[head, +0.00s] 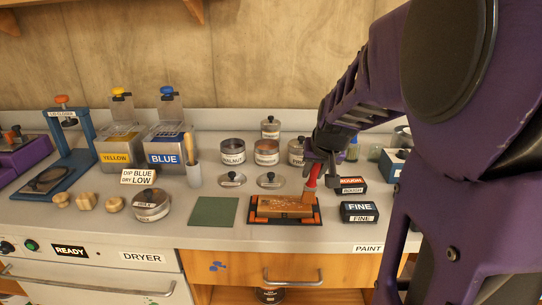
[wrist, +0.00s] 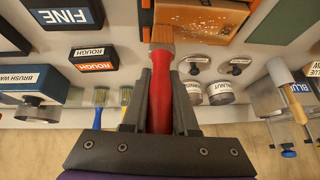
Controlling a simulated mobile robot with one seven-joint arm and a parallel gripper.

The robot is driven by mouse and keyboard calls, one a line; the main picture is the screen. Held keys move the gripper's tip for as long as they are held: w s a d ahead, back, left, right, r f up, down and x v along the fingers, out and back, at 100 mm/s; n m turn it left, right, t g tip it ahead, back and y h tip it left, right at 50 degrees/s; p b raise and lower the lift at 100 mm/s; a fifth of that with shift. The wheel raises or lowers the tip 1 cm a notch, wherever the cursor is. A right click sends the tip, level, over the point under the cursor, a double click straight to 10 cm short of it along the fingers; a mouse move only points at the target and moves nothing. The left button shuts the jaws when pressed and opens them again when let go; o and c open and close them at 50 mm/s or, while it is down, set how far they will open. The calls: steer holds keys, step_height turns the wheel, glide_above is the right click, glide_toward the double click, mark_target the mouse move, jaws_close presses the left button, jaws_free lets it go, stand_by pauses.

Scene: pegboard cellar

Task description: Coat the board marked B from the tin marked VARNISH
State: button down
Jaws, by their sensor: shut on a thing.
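My gripper (head: 318,162) is shut on a red-handled brush (head: 311,181), which points down. In the wrist view the red brush handle (wrist: 161,82) lies between my fingers, and its bristles are at the near edge of the wooden board (wrist: 205,20). The board (head: 285,205) lies on a dark mat with orange edging (head: 258,218); pale specks show on its top. I cannot read a letter on it. Open tins marked WALNUT (head: 232,158) and another unreadable name (head: 266,158) stand behind. A third tin (head: 295,158) is partly hidden by my arm.
ROUGH (head: 352,187) and FINE (head: 359,212) blocks sit right of the mat. Two lids (head: 232,180) lie behind it. A green sheet (head: 213,211) lies left. YELLOW (head: 118,155) and BLUE (head: 168,155) dispensers stand further left. BRUSH WASH (wrist: 32,80) shows in the wrist view.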

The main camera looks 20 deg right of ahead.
steer(key=shift+w+a+p, duration=1.15)
steer(key=shift+w+a, duration=0.75)
steer(key=shift+a, duration=3.8)
steer(key=shift+s+d+f+b, duration=0.1)
steer(key=shift+s+d+b, duration=0.4)
steer(key=shift+d, duration=1.2)
steer(key=shift+s+d+r+b, duration=0.1)
steer(key=shift+s+d+b, duration=0.4)
steer(key=shift+d, duration=1.2)
steer(key=shift+s+d+f+b, duration=0.15)
steer(key=shift+s+d, duration=0.55)
steer(key=shift+d, duration=1)
steer(key=shift+s+d+r+b, duration=0.1)
steer(key=shift+s+d+b, duration=0.05)
steer(key=shift+d, duration=0.35)
steer(key=shift+s+d+r+b, duration=0.1)
steer(key=shift+s+d+b, duration=0.05)
steer(key=shift+d, duration=0.35)
steer(key=w+a+p, duration=0.2)
steer(key=a+p, duration=0.1)
steer(key=a, duration=0.5)
steer(key=shift+w+a+p, duration=0.15)
steer(key=shift+w+p, duration=0.15)
steer(key=shift+w, duration=0.05)
